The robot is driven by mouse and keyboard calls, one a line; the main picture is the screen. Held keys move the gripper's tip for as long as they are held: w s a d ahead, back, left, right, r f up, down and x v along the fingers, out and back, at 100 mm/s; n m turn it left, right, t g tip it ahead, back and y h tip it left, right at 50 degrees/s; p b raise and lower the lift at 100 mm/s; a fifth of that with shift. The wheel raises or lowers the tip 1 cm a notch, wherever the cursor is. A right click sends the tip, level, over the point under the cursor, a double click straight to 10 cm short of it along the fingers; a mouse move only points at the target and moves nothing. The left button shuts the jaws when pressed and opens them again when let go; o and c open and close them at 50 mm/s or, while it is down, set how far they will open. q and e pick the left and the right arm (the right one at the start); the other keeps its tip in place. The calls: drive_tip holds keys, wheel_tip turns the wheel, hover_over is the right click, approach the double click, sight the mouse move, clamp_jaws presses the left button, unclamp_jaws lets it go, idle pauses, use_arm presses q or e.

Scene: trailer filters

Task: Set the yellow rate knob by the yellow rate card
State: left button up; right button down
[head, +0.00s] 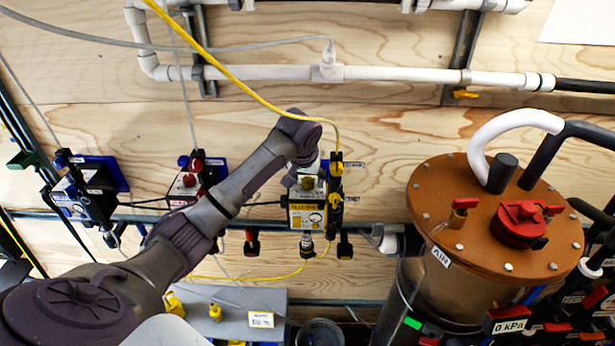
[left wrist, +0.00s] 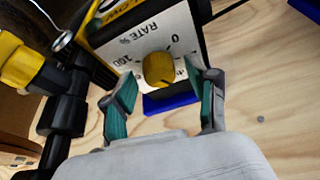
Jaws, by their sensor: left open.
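The yellow rate knob (left wrist: 158,68) sits on a white dial plate (left wrist: 128,52) marked "RATE %", with "0" and "100" legible. The knob's pointer is unclear. My left gripper (left wrist: 161,76) is open, its green-padded fingers on either side of the knob; I cannot tell whether they touch it. My right gripper is out of view.
Units with blue (head: 98,172) and red (head: 187,185) parts hang left of the yellow one. A yellow hose (head: 230,75) drops to the yellow unit from above. A brown-lidded tank (head: 470,185) with a red valve stands at the right.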

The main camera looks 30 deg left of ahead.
use_arm(q)
drive_tip(key=shift+c, duration=0.3)
drive_tip(key=c, duration=0.5)
clamp_jaws()
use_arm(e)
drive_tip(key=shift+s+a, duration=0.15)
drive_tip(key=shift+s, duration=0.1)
